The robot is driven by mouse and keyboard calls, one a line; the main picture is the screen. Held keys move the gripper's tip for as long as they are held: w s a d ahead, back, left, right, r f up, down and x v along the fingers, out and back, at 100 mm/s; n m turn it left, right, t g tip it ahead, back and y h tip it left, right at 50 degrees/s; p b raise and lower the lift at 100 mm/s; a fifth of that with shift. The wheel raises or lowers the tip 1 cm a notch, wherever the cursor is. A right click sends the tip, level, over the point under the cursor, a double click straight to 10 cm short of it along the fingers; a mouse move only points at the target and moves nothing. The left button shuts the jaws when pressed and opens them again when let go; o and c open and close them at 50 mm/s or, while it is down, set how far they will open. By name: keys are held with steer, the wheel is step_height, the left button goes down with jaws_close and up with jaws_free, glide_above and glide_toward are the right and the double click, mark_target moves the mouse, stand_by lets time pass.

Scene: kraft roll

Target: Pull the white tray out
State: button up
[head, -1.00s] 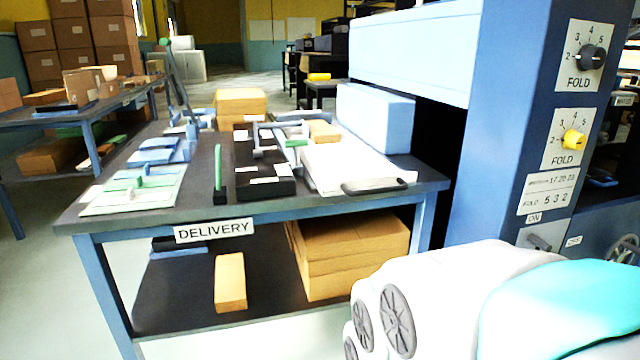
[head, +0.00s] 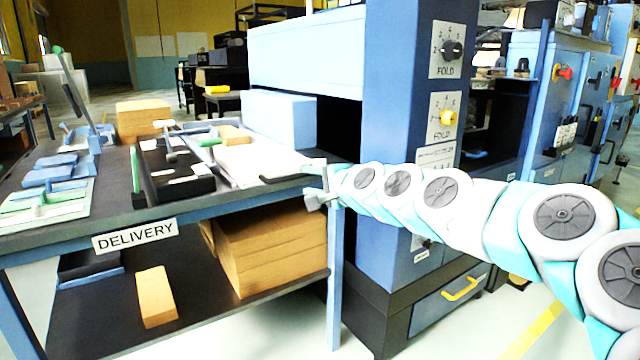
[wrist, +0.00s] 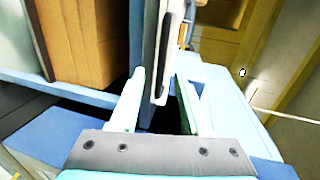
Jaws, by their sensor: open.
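The white tray (head: 245,163) lies on the delivery table, reaching back beside the blue machine. It has a dark handle slot at its front end. In the wrist view, the tray's slotted end (wrist: 151,60) shows edge-on and lines up with the gap between my fingers. My gripper (head: 314,184) is open at the table's right front corner, close to the tray's front end. In the wrist view, my fingers (wrist: 158,78) stand on either side of the tray's end. I cannot tell whether they touch it.
The delivery table (head: 60,232) also carries a black tray (head: 172,182) and green and blue parts on the left. The blue machine (head: 400,130) with fold dials stands directly right of the table. A light blue block (head: 280,118) is behind the tray.

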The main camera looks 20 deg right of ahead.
mark_target(299, 177)
steer(key=shift+d+p+x, duration=0.15)
steer(key=shift+d+x, duration=0.1)
steer(key=shift+x, duration=1.75)
steer(key=shift+d+p+x, duration=0.15)
steer(key=shift+d+x, duration=0.05)
steer(key=shift+x, duration=1.75)
steer(key=shift+w+r, duration=0.15)
steer(key=shift+r, duration=0.05)
steer(key=shift+c, duration=0.2)
jaws_close()
